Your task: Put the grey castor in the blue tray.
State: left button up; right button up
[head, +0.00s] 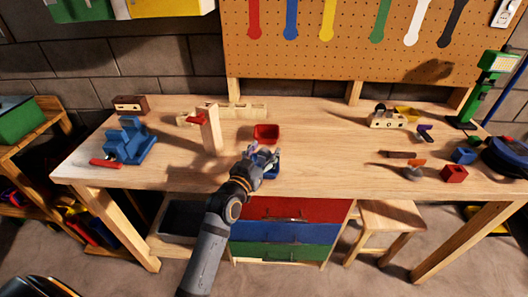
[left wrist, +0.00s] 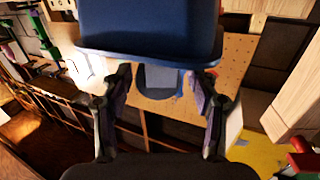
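My left gripper (head: 264,156) is over the front middle of the workbench, just above the blue tray. The blue tray (head: 274,174) is partly hidden by the gripper; it also shows large at the top of the left wrist view (left wrist: 150,30). In the left wrist view the two fingers (left wrist: 167,82) stand apart with a grey-blue rounded thing, seemingly the grey castor (left wrist: 160,82), filling most of the space between their tips. Its details are dark. My right gripper is not in view.
A red tray (head: 266,133) lies just behind the gripper. A wooden post (head: 210,130) and blue vise (head: 130,140) stand to the left. Several small things, including a red cube (head: 454,173) and blue cube (head: 463,155), lie at the right. The bench between is clear.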

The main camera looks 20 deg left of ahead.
pick_arm(q)
jog(key=shift+s+r, duration=0.1)
jog(key=shift+r, duration=0.15)
jog(key=shift+s, duration=0.25)
jog(key=s+a, duration=0.1)
jog(key=s, duration=1)
jog(key=shift+s+a+b, duration=0.15)
jog(key=shift+b, duration=0.2)
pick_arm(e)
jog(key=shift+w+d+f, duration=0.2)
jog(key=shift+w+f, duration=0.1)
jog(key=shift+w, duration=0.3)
